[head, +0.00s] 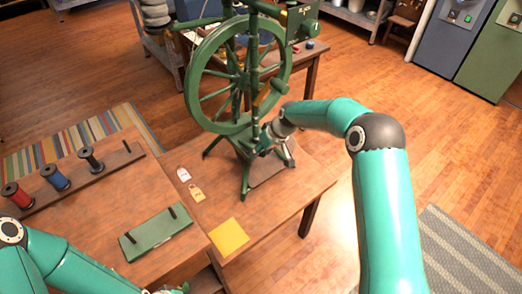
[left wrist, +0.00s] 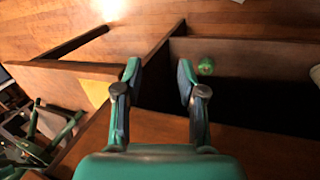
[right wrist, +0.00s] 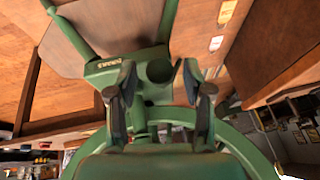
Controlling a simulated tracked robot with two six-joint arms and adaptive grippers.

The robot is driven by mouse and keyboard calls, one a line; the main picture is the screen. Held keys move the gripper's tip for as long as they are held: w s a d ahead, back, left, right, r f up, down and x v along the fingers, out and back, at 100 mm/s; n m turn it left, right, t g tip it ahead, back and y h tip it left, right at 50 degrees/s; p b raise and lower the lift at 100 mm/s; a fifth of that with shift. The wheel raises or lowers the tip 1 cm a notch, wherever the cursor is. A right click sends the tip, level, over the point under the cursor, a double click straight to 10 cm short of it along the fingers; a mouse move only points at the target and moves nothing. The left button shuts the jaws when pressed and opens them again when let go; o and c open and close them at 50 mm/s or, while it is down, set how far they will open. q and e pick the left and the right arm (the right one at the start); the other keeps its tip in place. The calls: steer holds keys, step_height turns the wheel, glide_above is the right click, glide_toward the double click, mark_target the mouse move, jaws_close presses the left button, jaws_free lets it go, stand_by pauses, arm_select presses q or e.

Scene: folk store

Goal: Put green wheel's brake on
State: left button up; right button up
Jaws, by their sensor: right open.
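The green spinning wheel (head: 238,125) stands upright on the wooden table, with its large spoked rim facing me. My right gripper (head: 264,142) is at its lower right frame, and its fingertips are hard to see there. In the right wrist view the right gripper (right wrist: 159,80) is open, with a green block (right wrist: 140,72) of the wheel's frame ahead of its fingers. The block has a dark round end and a small unreadable label. I cannot tell which part is the brake. My left gripper (left wrist: 158,82) is open and empty over a table's edge; the head view mostly cuts it off.
A spool rack (head: 75,180) and a green board with dark pegs (head: 155,235) lie on the left table. Two tags (head: 196,193) and a yellow sheet (head: 229,237) lie before the wheel. A green round thing (left wrist: 206,66) sits on a shelf. Floor at right is open.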

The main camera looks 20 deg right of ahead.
steer(key=shift+f, duration=0.15)
steer(key=shift+c, duration=0.2)
jaws_close()
